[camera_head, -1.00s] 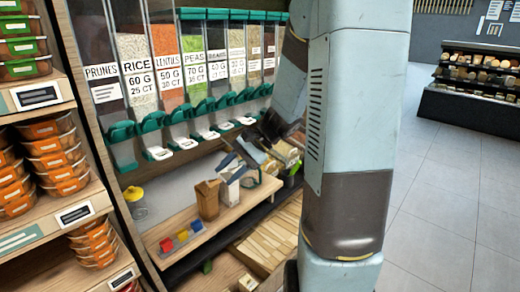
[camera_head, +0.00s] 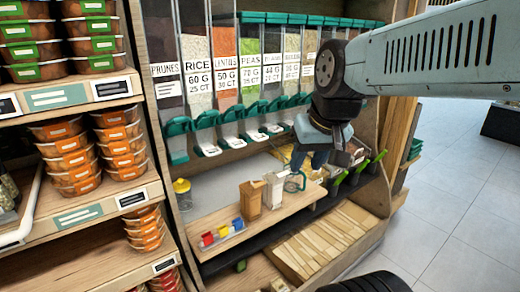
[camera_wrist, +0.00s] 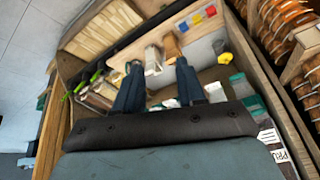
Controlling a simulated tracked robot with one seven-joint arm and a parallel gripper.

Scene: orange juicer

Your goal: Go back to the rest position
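My gripper (camera_head: 312,157) hangs in front of the dispenser shelf, below the end of my arm. In the wrist view its two dark fingers (camera_wrist: 158,80) are spread apart with a gap between them. Nothing is held between them; a white carton (camera_wrist: 153,62) and a brown paper bag (camera_wrist: 171,46) show beyond the fingertips, standing on the wooden shelf. In the head view the brown bag (camera_head: 250,198) and the white carton (camera_head: 273,188) stand upright side by side, to the left of my gripper. No orange juicer can be made out.
Bulk dispensers (camera_head: 250,75) with green spouts line the back. A yellow-topped jar (camera_head: 182,193) and a small tray of coloured blocks (camera_head: 222,234) are on the shelf. Stacked orange tubs (camera_head: 65,155) fill the left shelves. Open grey floor (camera_head: 450,215) lies to the right.

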